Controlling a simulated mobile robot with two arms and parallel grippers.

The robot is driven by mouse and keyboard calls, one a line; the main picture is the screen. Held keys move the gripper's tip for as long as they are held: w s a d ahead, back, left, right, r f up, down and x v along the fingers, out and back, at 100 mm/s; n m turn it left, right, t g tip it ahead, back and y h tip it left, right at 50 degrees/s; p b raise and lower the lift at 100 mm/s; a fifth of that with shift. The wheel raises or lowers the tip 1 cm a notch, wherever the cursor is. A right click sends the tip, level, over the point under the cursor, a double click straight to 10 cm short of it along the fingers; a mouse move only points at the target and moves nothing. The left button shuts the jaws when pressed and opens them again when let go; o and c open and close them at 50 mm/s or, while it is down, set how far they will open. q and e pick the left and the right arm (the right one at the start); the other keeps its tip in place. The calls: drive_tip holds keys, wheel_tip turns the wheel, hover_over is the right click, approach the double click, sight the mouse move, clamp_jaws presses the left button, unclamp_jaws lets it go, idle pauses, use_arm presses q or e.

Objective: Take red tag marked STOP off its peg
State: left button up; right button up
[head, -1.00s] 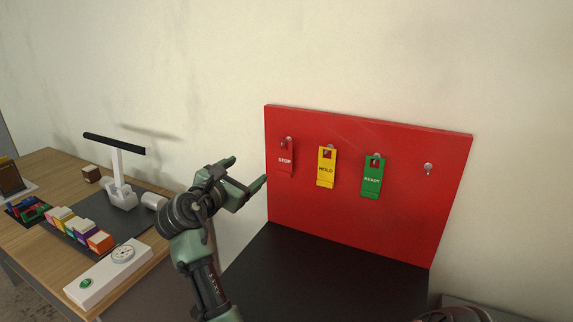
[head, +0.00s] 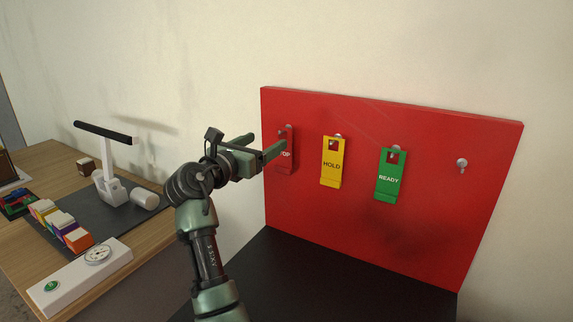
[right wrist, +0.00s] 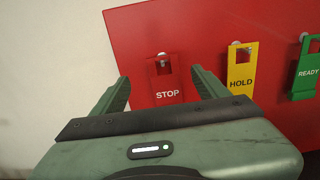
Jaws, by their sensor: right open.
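The red STOP tag (head: 286,158) hangs on a peg at the left end of the red board, partly hidden behind a fingertip in the head view. In the right wrist view the STOP tag (right wrist: 166,82) hangs upright, ahead of and between the two fingers. My right gripper (head: 262,146) is open and empty, just left of the tag; its fingers (right wrist: 162,92) show in the wrist view on either side of the tag. I cannot tell how deep the gap to the tag is. My left gripper is not in view.
A yellow HOLD tag (head: 331,162) and a green READY tag (head: 389,175) hang to the right, then a bare peg (head: 462,165) on the red board (head: 420,230). A black surface (head: 330,285) lies below. At left, a wooden table (head: 135,245) holds a white stand (head: 110,190) and coloured boxes (head: 62,225).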

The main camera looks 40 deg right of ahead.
sight(279, 134)
drive_tip(key=shift+w+d+r+p, duration=0.1)
drive_tip(key=shift+d+r+p, duration=0.15)
drive_tip(key=shift+d, duration=0.35)
drive_tip(key=shift+w+d+r+p, duration=0.1)
drive_tip(key=shift+d+p, duration=0.15)
drive_tip(key=shift+d, duration=0.3)
drive_tip(key=p+x, duration=0.2)
drive_tip(key=x, duration=0.2)
drive_tip(key=shift+d+f, duration=0.1)
drive_tip(key=shift+d, duration=0.2)
drive_tip(key=shift+d+f, duration=0.1)
drive_tip(key=shift+a, duration=0.2)
drive_tip(key=c, duration=0.7)
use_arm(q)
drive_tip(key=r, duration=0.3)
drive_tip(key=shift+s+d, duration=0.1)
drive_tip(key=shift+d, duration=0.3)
use_arm(e)
clamp_jaws()
